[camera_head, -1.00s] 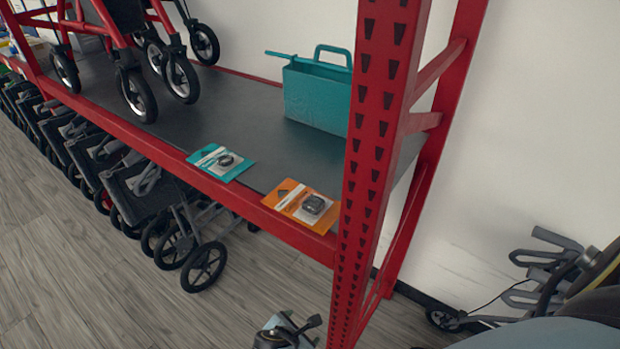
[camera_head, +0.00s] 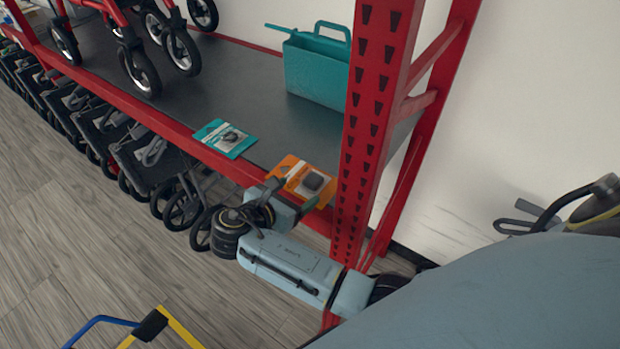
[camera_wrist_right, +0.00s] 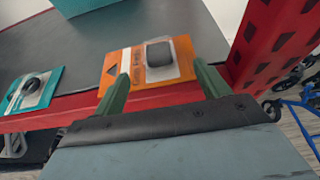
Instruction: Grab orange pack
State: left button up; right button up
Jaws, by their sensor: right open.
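The orange pack (camera_head: 303,180) lies flat on the shelf's front edge beside the red upright, with a dark item under its clear window. In the wrist view the orange pack (camera_wrist_right: 150,66) lies just ahead of and between the two green fingers. My right gripper (camera_wrist_right: 160,86) is open and empty, its fingers spread about as wide as the pack. In the head view my right gripper (camera_head: 290,190) is at the pack's near edge, and the arm hides part of the shelf rail. I cannot tell whether the fingers touch the pack. My left gripper is not in view.
A teal pack (camera_head: 225,138) lies left of the orange one. A teal bin (camera_head: 318,72) stands behind. The red perforated post (camera_head: 372,130) rises close on the right. Folded wheeled frames stand below the shelf; a blue-and-yellow frame (camera_head: 150,325) is at the bottom.

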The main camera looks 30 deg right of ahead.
aim_at(307, 185)
jog(key=shift+p+x, duration=0.4)
jog(key=shift+x, duration=2.35)
jog(key=shift+w+a, duration=0.1)
jog(key=c, duration=1.1)
